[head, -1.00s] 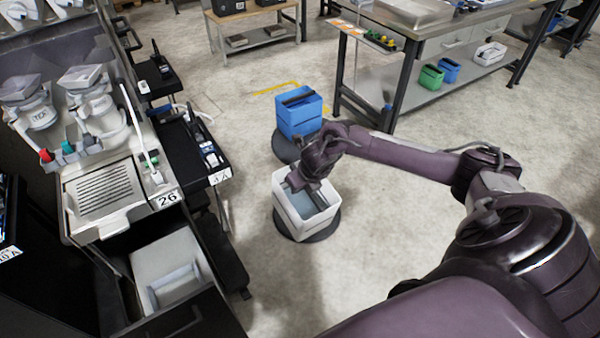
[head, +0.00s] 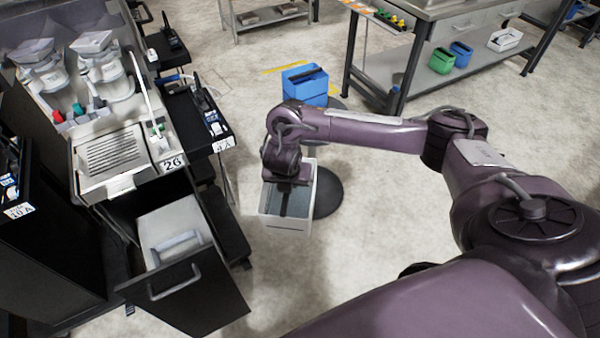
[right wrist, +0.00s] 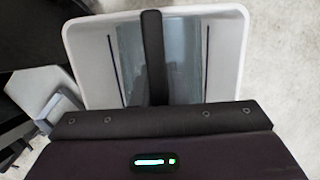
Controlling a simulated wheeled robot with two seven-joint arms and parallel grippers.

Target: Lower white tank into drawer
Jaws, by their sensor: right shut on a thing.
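The white tank (head: 285,224) is an open-topped box with a dark handle bar across it. My right gripper (head: 288,180) is shut on this handle and holds the tank upright, apart from the round dark stand. In the right wrist view the tank (right wrist: 235,45) fills the upper middle, with the dark handle (right wrist: 153,60) running down to my gripper; the fingertips are hidden. The open drawer (head: 208,300) is at the lower left, below the machine labelled 26. A white container (head: 172,225) with a grey grip shows inside it. My left gripper is not in view.
A round dark stand (head: 327,193) is on the floor right of the tank. A blue tank (head: 304,85) stands behind. A black trolley (head: 205,120) is beside the machine (head: 108,158). Bare floor (head: 255,262) lies between tank and drawer.

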